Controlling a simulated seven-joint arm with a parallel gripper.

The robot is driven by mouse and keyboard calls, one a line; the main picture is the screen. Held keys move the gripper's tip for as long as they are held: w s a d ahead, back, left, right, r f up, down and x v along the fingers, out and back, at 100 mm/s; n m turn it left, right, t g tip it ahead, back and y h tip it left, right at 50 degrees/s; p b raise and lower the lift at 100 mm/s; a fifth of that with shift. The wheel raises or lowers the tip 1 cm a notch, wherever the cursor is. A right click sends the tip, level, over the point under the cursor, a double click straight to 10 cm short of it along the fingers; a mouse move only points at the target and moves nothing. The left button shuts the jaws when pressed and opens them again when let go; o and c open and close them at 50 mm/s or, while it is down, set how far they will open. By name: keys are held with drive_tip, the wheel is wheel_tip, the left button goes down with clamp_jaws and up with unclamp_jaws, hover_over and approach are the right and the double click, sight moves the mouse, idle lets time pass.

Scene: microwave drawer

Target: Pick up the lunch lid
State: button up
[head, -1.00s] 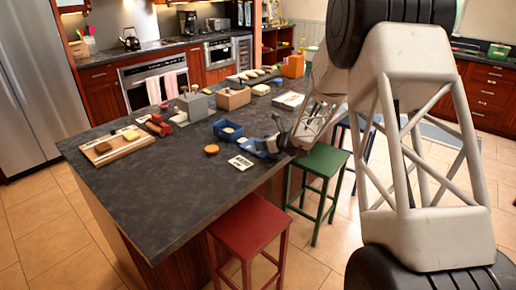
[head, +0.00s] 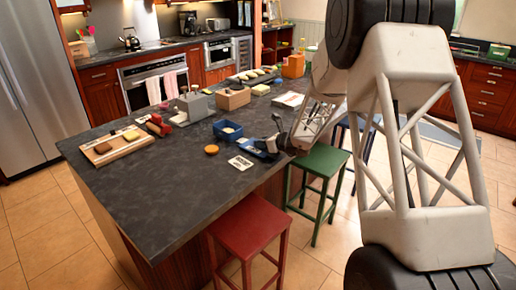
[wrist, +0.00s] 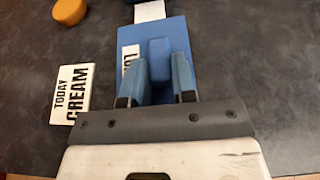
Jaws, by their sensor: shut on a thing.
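The lunch lid (wrist: 185,32) is a flat blue panel with a raised blue block handle (wrist: 159,60) and a white label partly reading "LU". In the wrist view my gripper (wrist: 159,75) has its two blue-tipped fingers on either side of the handle, shut on it. In the head view my gripper (head: 268,147) is low over the island's right edge, hiding part of the lid (head: 252,148). Whether the lid is clear of the counter is hard to tell. An open blue box (head: 228,131) stands just beyond the lid, with something pale inside.
A white card reading "TODAY CREAM" (wrist: 72,92) lies left of the lid, with an orange round item (wrist: 69,12) beyond it. A cutting board (head: 117,147) is at far left. A cardboard box (head: 233,98) stands further back. The front counter (head: 165,195) is clear. Red (head: 250,222) and green (head: 320,158) stools stand alongside.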

drive_tip(key=shift+r, duration=0.15)
drive_tip(key=shift+r, duration=0.55)
wheel_tip(320, 180, up, 2)
drive_tip(key=shift+r, duration=0.1)
drive_tip(key=s+d+r, duration=0.1)
drive_tip(key=s, duration=1.5)
drive_tip(key=shift+r, duration=0.2)
drive_tip(key=shift+d, duration=0.1)
